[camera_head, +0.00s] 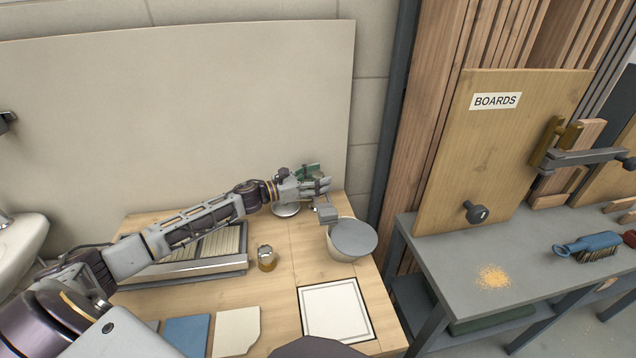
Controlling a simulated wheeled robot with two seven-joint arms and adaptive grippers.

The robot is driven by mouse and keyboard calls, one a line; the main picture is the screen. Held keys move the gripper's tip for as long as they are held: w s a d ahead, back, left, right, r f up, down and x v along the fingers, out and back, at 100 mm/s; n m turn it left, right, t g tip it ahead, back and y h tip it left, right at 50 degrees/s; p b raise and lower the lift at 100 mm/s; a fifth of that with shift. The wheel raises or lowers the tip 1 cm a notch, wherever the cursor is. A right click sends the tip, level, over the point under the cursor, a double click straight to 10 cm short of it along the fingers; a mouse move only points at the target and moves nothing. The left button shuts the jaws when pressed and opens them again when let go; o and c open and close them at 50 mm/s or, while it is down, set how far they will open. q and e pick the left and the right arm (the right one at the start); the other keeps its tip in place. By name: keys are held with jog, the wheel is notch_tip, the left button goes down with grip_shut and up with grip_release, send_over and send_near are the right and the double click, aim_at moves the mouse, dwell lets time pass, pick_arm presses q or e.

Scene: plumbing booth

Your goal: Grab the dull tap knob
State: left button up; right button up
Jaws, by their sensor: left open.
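My left gripper (318,188) is open over the back right of the wooden table (275,280), reaching in from the left. A small round piece with a grey top and an amber-brown body (266,257) stands on the table below my forearm. I cannot tell for sure whether it is the dull tap knob. A shiny round metal piece (286,210) lies just under my gripper, partly hidden by it. A green object (308,171) shows behind the fingers. A small grey block (327,214) is just in front of the fingers, and I cannot tell what supports it.
A pale tub with a grey lid (352,238) stands at the table's right edge. A slatted tray (195,258) sits under my left arm. A framed white tile (335,311) and loose tiles (237,331) lie in front. A grey bench (530,275) holds a blue brush (590,244).

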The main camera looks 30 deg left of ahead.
aim_at(318, 174)
jog(key=shift+w, duration=0.1)
pick_arm(q)
jog(key=c, duration=1.2)
pick_arm(e)
jog(key=shift+w+r, duration=0.2)
jog(key=shift+w, duration=0.2)
jog(key=shift+s, duration=0.1)
pick_arm(q)
jog(key=shift+r, duration=0.45)
notch_tip(318, 174, up, 8)
jog(key=shift+f+p, duration=0.15)
jog(key=shift+p, duration=0.65)
jog(key=shift+r, duration=0.75)
pick_arm(e)
jog(key=shift+t, duration=0.3)
jog(key=shift+s+d+f, duration=0.15)
jog(key=shift+d+f, duration=0.1)
jog(key=shift+f, duration=0.65)
jog(key=shift+s+d+f, duration=0.2)
jog(key=shift+f, duration=0.65)
jog(key=shift+s+d+f, duration=0.15)
jog(key=shift+d+f, duration=0.1)
jog(key=shift+f, duration=0.65)
